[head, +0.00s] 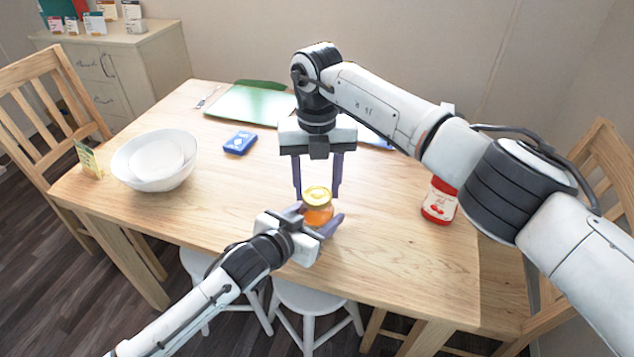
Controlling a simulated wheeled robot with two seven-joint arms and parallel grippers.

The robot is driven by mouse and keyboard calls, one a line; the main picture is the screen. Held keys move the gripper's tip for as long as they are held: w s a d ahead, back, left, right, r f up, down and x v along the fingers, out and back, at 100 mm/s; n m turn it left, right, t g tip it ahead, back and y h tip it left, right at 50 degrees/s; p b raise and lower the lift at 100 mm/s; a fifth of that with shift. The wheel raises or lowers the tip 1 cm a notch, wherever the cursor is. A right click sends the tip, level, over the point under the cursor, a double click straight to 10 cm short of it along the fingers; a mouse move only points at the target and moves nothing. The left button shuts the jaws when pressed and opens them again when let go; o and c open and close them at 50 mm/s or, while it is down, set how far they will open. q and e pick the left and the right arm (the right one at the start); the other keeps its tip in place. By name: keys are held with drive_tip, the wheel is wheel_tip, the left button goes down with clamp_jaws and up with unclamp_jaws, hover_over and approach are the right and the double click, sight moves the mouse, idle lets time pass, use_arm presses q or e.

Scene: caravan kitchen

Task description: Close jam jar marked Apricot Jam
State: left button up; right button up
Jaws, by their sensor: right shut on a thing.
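A small jar of orange jam (319,214) stands near the front middle of the table, with a yellow-gold lid (317,195) on its top. No lettering on it can be read. My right gripper (318,194) points down from above and is shut on the lid, one finger on each side. My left gripper (316,217) reaches in from the front left, low down, with its fingers on either side of the jar's body. Whether its fingers press on the glass cannot be told. Part of the jar is hidden behind the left gripper.
A red-filled jar (439,201) stands at the right, beside my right arm. White bowls (155,160) and a small yellow-green card (88,160) are at the left. A blue box (240,142) and a green board (249,105) lie farther back. The table's front right is clear.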

drive_tip(key=shift+f, duration=0.3)
drive_tip(key=m, duration=0.2)
drive_tip(key=shift+m, duration=0.4)
drive_tip(key=m, duration=1)
drive_tip(key=shift+d+m, duration=0.1)
drive_tip(key=shift+m, duration=0.3)
drive_tip(key=m, duration=1.2)
drive_tip(key=shift+s, duration=0.1)
drive_tip(key=o, duration=1)
drive_tip(key=shift+f, duration=0.1)
